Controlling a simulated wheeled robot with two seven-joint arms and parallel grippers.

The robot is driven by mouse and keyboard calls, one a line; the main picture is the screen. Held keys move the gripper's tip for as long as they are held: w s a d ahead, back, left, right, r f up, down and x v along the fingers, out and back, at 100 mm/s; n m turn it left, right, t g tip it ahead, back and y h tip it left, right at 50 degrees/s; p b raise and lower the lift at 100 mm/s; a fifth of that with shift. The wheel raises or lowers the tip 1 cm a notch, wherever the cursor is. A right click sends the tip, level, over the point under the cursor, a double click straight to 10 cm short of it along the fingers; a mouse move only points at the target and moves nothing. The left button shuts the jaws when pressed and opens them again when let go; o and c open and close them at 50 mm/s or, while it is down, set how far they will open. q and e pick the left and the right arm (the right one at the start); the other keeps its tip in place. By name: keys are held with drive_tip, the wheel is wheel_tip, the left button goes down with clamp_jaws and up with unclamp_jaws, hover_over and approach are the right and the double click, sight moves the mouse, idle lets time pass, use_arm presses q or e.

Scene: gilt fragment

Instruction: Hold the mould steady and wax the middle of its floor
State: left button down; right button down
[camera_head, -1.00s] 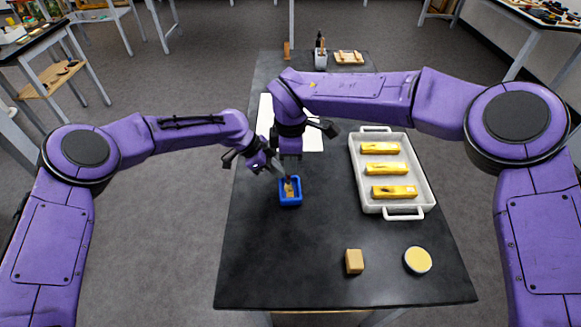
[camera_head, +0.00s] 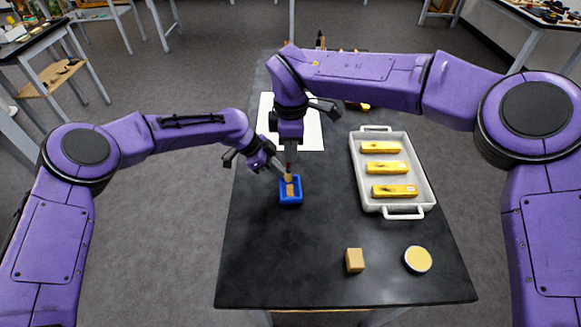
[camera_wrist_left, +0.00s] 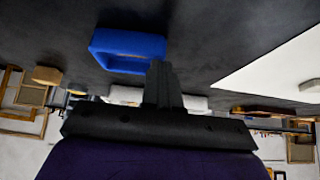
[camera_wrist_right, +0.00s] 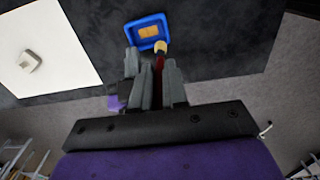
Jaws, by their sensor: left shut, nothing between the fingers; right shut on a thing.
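The blue mould (camera_head: 298,199) stands on the black table, a small open box with a tan patch (camera_wrist_right: 149,32) on its floor. My left gripper (camera_head: 279,169) is shut and empty at the mould's far left side; in the left wrist view its tips overlap the mould's edge (camera_wrist_left: 115,38), and I cannot tell if they touch. My right gripper (camera_head: 288,157) is shut on a brush with a dark red handle (camera_wrist_right: 158,64) and pale yellow bristles (camera_wrist_right: 161,46). The bristles are over the mould's far end; any contact is unclear. A round tin of pale yellow stuff (camera_head: 418,259) stands at the front right.
A white tray (camera_head: 427,190) with three gold bars (camera_head: 387,168) stands right of the mould. A tan block (camera_head: 355,260) lies left of the tin. White paper (camera_head: 311,135) lies beyond the mould, bearing a small pale object (camera_wrist_right: 28,60). The table before the mould is clear.

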use_arm(q)
drive_tip(key=shift+f, duration=0.1)
wheel_tip(320, 180, up, 6)
idle(0.5)
drive_tip(key=shift+w, duration=0.1)
drive_tip(key=v, duration=1.2)
